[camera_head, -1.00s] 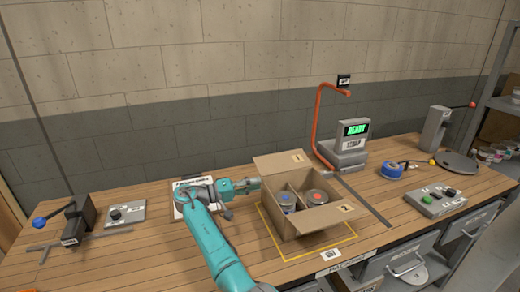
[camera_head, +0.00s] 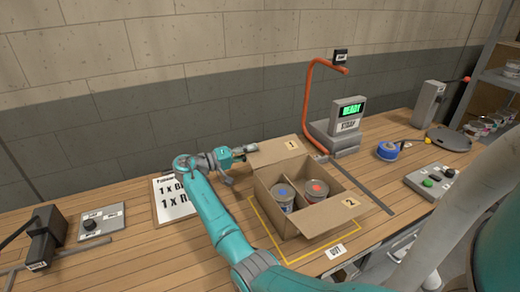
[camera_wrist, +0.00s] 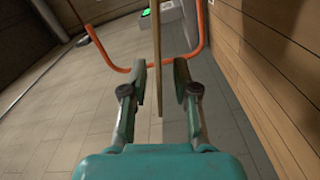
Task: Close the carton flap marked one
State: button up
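The open carton (camera_head: 276,211) stands on the bench inside a yellow outline. Its far flap marked 1 (camera_head: 277,151) sticks up and leans outward; the near flap marked 2 (camera_head: 335,211) hangs outward, also open. A blue-topped can (camera_head: 284,194) and a red-topped can (camera_head: 316,190) stand inside. My gripper (camera_head: 243,151) is at the left end of flap 1. In the wrist view my gripper (camera_wrist: 160,70) is open, and a thin brown edge, apparently flap 1 (camera_wrist: 157,55), runs between the fingers with gaps on both sides.
An orange bent post (camera_head: 307,100) and a grey unit with a green READY screen (camera_head: 346,112) stand behind the carton. A printed sheet (camera_head: 172,203) lies left of it. A blue tape roll (camera_head: 388,151) and a button box (camera_head: 431,182) lie to the right.

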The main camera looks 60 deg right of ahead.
aim_at(260, 149)
jog(key=shift+x, duration=2.05)
grip_shut()
